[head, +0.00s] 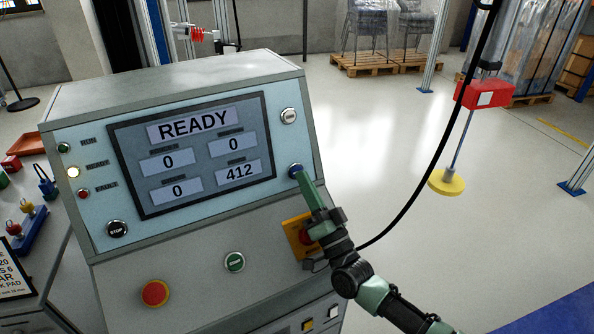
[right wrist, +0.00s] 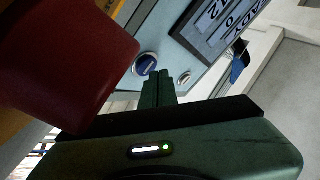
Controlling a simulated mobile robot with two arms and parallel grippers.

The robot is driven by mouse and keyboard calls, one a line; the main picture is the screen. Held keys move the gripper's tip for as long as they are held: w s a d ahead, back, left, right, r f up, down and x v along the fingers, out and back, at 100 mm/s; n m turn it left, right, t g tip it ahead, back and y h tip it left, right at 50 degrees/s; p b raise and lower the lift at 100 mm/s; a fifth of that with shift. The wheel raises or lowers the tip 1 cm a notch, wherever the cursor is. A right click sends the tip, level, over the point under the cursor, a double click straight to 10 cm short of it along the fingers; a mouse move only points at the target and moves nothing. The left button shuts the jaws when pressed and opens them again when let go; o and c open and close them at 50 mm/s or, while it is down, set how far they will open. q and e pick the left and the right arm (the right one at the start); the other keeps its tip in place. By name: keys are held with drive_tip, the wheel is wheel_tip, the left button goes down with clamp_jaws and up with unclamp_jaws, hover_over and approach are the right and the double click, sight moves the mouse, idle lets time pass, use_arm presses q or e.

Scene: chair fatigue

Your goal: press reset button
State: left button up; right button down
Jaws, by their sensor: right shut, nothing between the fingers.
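The blue button (head: 295,170) sits on the right side of the console's front panel, just right of the screen (head: 190,152). It also shows in the right wrist view (right wrist: 146,64) with small lettering that I cannot read. My right gripper (head: 301,177) is shut and empty, its green fingers pointing up at the blue button. The fingertips (right wrist: 159,74) overlap the button's lower edge in the head view; I cannot tell whether they touch it. The screen reads READY, with three zeros and 412. My left gripper is not in view.
A red mushroom button on a yellow plate (head: 296,224) is close behind my right gripper; the red knob (right wrist: 65,60) looms large in the right wrist view. A white button (head: 289,116), a black STOP button (head: 117,228) and a green button (head: 234,262) are also on the console.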

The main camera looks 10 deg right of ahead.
drive_tip(key=s+p, duration=0.2)
drive_tip(key=s, duration=0.1)
drive_tip(key=s+d+r+p, duration=0.1)
drive_tip(key=shift+s+d+r, duration=0.1)
drive_tip(key=shift+s, duration=0.3)
idle(0.8)
